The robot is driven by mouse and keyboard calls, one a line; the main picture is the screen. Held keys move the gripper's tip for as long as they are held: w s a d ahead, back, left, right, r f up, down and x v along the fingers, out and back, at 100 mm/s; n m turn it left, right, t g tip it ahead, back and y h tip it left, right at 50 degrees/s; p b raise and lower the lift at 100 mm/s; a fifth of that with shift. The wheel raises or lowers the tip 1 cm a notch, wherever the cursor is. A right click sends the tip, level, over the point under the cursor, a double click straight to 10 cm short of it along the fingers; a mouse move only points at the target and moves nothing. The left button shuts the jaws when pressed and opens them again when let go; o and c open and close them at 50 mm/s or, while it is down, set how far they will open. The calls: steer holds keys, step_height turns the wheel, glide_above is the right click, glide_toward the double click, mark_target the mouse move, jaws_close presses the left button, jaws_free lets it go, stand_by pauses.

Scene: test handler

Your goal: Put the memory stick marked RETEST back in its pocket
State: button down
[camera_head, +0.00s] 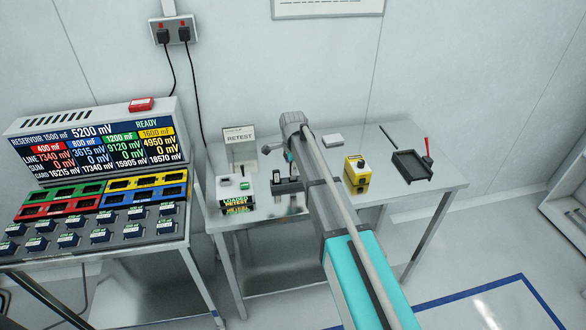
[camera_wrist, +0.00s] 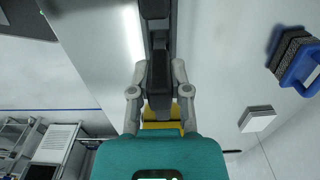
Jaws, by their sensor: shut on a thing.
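My gripper (camera_wrist: 159,75) is shut on a dark, narrow piece (camera_wrist: 159,72), gripped between its two grey fingers. No marking is readable on it, so I cannot tell if it is the RETEST stick. In the head view my gripper (camera_head: 290,170) points down over the left part of the table, partly hidden by my arm. A black fixture (camera_head: 285,188) is just under it; whether the piece touches it is unclear.
A console (camera_head: 100,150) with coloured sockets and several dark blocks (camera_head: 100,235) stands at the left. A yellow box (camera_head: 356,172), a black tray (camera_head: 411,166) and a white block (camera_head: 333,140) lie right of my arm. A blue-handled thing (camera_wrist: 300,65) shows in the wrist view.

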steer(key=shift+f+b, duration=1.15)
steer(key=shift+f, duration=0.1)
steer(key=c, duration=0.5)
jaws_free()
steer(key=shift+r, duration=0.15)
step_height(320, 180, up, 9)
steer(key=p, duration=0.9)
stand_by(1.3)
steer(key=s+d+n, duration=1.4)
steer(key=s+d, duration=0.9)
steer(key=s, duration=0.2)
steer(key=shift+s+n, duration=0.4)
steer(key=shift+d, duration=0.1)
